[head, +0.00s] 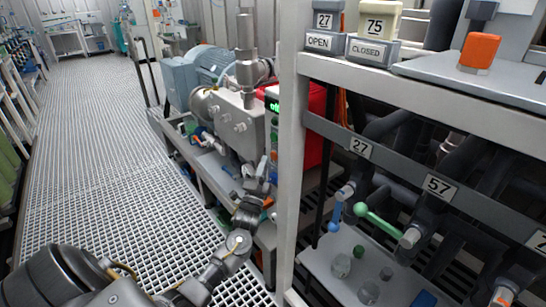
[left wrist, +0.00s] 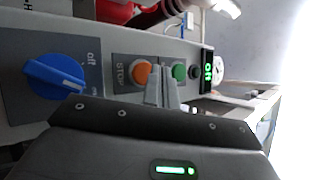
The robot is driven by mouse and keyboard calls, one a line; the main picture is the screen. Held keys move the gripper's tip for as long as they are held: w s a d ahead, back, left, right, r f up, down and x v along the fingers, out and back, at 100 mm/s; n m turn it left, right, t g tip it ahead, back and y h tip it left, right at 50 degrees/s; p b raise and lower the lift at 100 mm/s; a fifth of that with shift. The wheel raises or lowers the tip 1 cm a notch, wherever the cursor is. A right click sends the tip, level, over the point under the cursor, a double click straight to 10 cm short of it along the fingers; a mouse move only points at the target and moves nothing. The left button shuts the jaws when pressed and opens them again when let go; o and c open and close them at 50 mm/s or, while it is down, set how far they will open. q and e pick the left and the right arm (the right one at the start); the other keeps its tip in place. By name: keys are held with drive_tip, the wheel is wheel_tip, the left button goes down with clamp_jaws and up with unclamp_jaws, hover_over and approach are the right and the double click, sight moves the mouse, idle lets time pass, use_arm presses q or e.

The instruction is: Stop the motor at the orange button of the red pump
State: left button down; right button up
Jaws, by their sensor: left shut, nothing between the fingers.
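In the left wrist view a grey control panel carries a round orange button (left wrist: 141,74) beside a STOP label. A green button (left wrist: 180,72), a small dark button (left wrist: 194,73) and a green-lit display (left wrist: 208,72) sit to its right. My left gripper (left wrist: 162,82) is shut and empty. Its tips appear in front of the panel, between the orange and green buttons; I cannot tell whether they touch it. In the head view the left gripper (head: 264,170) is low before the panel, beside the red pump housing (head: 314,125), which a post partly hides. The right gripper is out of view.
A large blue knob (left wrist: 55,77) is on the panel's left. A pale rack post (head: 291,150) stands close right of my left arm. The rack holds number plates, a blue handle (head: 335,217) and a green handle (head: 380,219). The grated floor (head: 100,150) at left is free.

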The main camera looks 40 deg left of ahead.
use_arm(q)
drive_tip(key=s+p, duration=0.1)
drive_tip(key=s, duration=0.1)
drive_tip(key=s+a+p, duration=0.1)
drive_tip(key=s, duration=0.1)
drive_tip(key=shift+s+a, duration=0.15)
drive_tip(key=shift+s, duration=0.15)
idle(0.7)
